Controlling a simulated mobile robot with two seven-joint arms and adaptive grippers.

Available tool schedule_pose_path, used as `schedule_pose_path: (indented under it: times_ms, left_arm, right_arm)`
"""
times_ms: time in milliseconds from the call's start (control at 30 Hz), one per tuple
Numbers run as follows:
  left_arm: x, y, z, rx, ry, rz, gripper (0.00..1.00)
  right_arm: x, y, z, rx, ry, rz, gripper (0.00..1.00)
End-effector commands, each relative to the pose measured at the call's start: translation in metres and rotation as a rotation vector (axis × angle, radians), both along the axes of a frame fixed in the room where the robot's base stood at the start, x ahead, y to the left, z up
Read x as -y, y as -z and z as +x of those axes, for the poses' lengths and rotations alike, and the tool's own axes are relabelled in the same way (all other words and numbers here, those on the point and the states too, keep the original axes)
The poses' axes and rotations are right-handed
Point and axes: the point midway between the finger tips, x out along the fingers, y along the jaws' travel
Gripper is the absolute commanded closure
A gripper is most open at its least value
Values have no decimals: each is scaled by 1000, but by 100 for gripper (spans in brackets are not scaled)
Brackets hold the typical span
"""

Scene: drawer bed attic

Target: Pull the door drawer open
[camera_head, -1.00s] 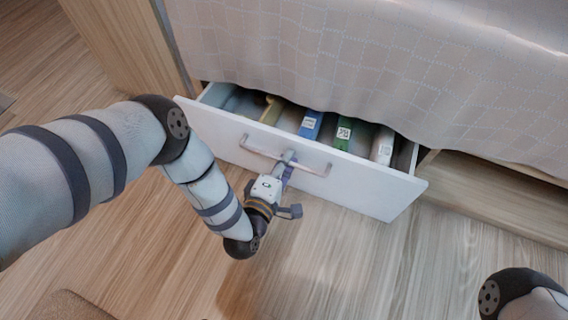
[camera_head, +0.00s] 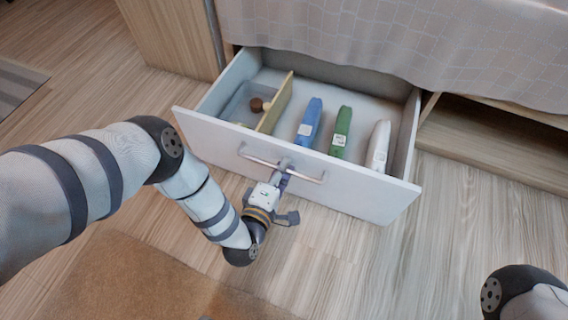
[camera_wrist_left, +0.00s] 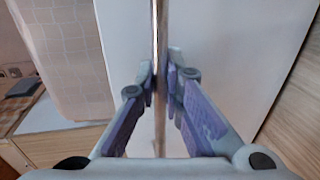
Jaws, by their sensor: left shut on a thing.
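The white drawer (camera_head: 370,194) under the bed is pulled well out in the head view, with its inside showing. Its metal bar handle (camera_head: 312,179) runs across the front panel. My left gripper (camera_head: 282,167) is shut on the handle near its middle. In the left wrist view, the handle (camera_wrist_left: 160,50) runs upright between the two fingers of my left gripper (camera_wrist_left: 161,85), with the white front panel (camera_wrist_left: 225,45) behind it. My right gripper is outside the view; only part of my right arm shows at the lower right.
Inside the drawer lie a blue item (camera_head: 309,122), a green item (camera_head: 341,131) and a white item (camera_head: 379,146). A yellowish divider (camera_head: 276,104) stands left of them, with a brown object (camera_head: 257,104) beyond it. A bedspread (camera_head: 400,40) hangs above. A brown rug (camera_head: 130,280) lies on the floor in front.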

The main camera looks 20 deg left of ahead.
Motion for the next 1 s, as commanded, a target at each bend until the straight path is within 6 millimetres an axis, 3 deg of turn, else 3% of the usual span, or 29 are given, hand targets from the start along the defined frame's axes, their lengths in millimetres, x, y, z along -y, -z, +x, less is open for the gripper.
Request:
schedule_pose_path:
  times_ms: [567,600,633,900,1000]
  left_arm:
    - [0,0,-3,2,-1,0,100]
    - [0,0,-3,2,-1,0,85]
    - [0,0,-3,2,-1,0,82]
    - [0,0,-4,1,0,0,82]
    - [0,-1,-13,-2,1,-1,82]
  right_arm:
    - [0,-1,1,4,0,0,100]
    - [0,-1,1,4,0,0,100]
    - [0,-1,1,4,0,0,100]
    - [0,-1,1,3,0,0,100]
    - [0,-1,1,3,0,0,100]
